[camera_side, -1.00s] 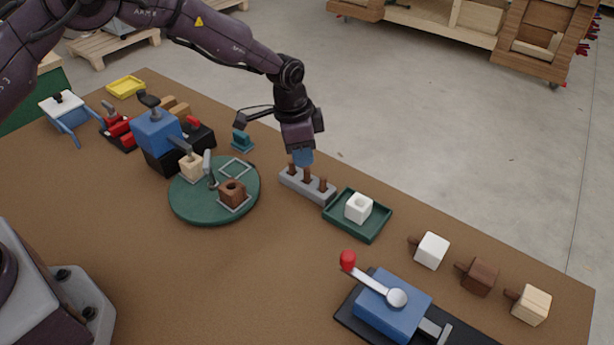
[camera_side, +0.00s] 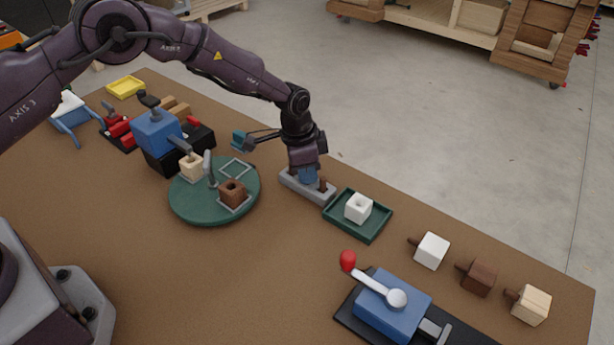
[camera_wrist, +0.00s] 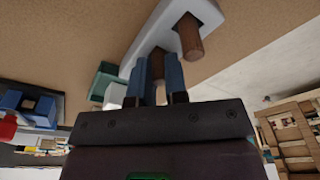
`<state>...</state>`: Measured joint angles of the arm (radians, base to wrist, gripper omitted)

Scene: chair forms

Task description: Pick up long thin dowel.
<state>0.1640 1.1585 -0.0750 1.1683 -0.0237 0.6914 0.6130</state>
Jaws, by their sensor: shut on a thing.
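A grey rack (camera_side: 291,184) holds upright brown dowels. My gripper (camera_side: 306,181) is low over the middle of the rack, with its blue fingers shut on a brown dowel (camera_wrist: 157,61), which shows between the fingertips in the wrist view. That dowel appears to be still in the rack. Another dowel (camera_side: 323,184) stands just right of the fingers in the side view. A thicker-looking dowel (camera_wrist: 189,37) stands beside the fingers in the wrist view. My fingers hide much of the held dowel, so its length cannot be told.
A green tray (camera_side: 375,229) with a white holed block (camera_side: 359,208) lies right of the rack. A green turntable (camera_side: 190,213) with blocks is to the left. A blue lever device (camera_side: 392,305) and several pegged blocks are at the front right.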

